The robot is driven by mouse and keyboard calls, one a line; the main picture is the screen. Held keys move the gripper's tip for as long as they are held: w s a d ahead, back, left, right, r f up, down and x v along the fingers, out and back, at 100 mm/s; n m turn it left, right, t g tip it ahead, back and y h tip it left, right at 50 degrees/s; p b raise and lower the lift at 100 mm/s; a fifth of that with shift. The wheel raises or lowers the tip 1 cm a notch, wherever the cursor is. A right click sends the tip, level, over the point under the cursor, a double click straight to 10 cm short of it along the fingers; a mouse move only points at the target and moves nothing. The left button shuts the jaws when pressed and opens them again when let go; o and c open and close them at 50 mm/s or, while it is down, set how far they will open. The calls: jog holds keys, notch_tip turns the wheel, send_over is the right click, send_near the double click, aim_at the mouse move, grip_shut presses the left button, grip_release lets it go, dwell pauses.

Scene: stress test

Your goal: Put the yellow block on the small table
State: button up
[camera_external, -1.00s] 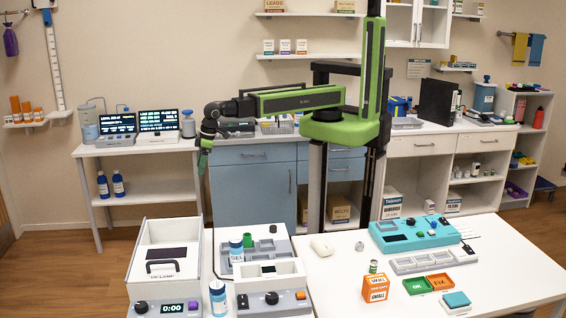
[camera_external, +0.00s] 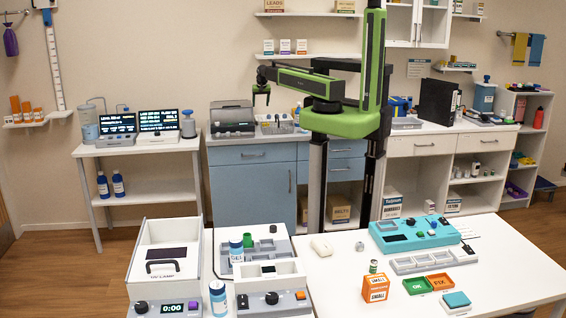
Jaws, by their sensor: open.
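My gripper (camera_external: 261,101) is open and empty, pointing down. It hangs high above the back counter, between a grey machine and the wall shelves. I cannot make out a yellow block for certain; small yellow items (camera_external: 525,160) lie on the right shelf unit, too small to identify. A small white side table (camera_external: 175,147) stands at the left against the wall, with screens on its top. A white worktable (camera_external: 335,275) fills the front. I cannot tell which of these is the small table.
A grey machine (camera_external: 232,118) stands on the back counter below my gripper. The worktable holds a lamp box (camera_external: 165,262), blue-labelled bottles, an orange box (camera_external: 376,288), green and orange trays and a teal device (camera_external: 414,233). Some bare tabletop lies around these.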

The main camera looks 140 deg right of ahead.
jog(key=s+a, duration=0.2)
jog(key=s, duration=0.2)
jog(key=shift+m, duration=0.4)
jog(key=b+x, duration=1.1)
jog(key=x, duration=0.1)
jog(key=shift+s+a+f+b, duration=0.1)
jog(key=shift+s+f+b, duration=0.1)
jog(key=shift+b, duration=0.15)
jog(key=shift+r, duration=0.1)
jog(key=b+x, duration=0.5)
jog(key=shift+w+f, duration=0.25)
jog(key=shift+r, duration=0.2)
jog(key=shift+c, duration=0.4)
grip_shut()
notch_tip(320, 180, up, 10)
jog(key=p, duration=1)
